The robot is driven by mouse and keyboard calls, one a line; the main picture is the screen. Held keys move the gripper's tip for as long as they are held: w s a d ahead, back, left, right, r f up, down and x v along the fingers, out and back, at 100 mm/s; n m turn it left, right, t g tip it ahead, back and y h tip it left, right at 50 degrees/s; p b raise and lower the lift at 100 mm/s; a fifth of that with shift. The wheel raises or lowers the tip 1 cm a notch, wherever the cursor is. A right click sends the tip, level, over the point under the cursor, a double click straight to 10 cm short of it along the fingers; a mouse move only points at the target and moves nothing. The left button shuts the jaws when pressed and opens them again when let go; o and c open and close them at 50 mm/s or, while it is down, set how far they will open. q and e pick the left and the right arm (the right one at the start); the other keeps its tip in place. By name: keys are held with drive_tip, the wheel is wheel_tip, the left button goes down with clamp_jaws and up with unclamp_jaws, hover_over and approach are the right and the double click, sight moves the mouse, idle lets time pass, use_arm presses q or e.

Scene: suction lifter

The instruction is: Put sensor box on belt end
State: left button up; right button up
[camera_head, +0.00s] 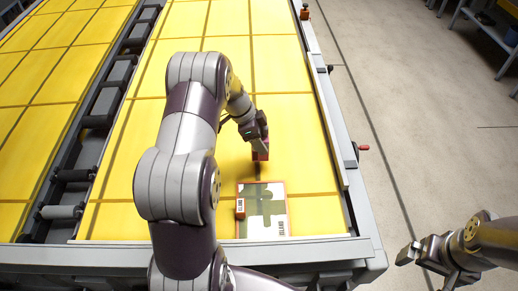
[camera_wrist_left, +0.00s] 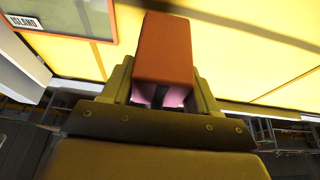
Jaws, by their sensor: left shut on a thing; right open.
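The sensor box, which I take to be the orange-red block (camera_head: 261,155), is held in my left gripper (camera_head: 257,141) over the yellow belt surface (camera_head: 290,120). In the left wrist view the block (camera_wrist_left: 165,50) sticks out from between the fingers of the left gripper (camera_wrist_left: 158,95), with pink pads beside it. Whether the block touches the belt is hard to tell. My right gripper (camera_head: 421,254) is open and empty, beyond the belt's right side over the floor.
A framed board (camera_head: 272,192) with a green and white print lies at the belt's near end. Another orange block (camera_head: 304,13) is on the far right rail. A red knob (camera_head: 362,147) juts from the right side.

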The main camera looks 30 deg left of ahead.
sight(256, 157)
use_arm(q)
drive_tip(key=f, duration=0.2)
drive_tip(key=f+b, duration=0.1)
drive_tip(key=f, duration=0.1)
drive_tip(key=shift+s, duration=0.2)
drive_tip(key=shift+w+a, duration=0.1)
drive_tip(key=shift+w, duration=0.05)
drive_tip(key=shift+f+b, duration=0.1)
drive_tip(key=shift+b, duration=0.2)
drive_tip(key=o, duration=1.1)
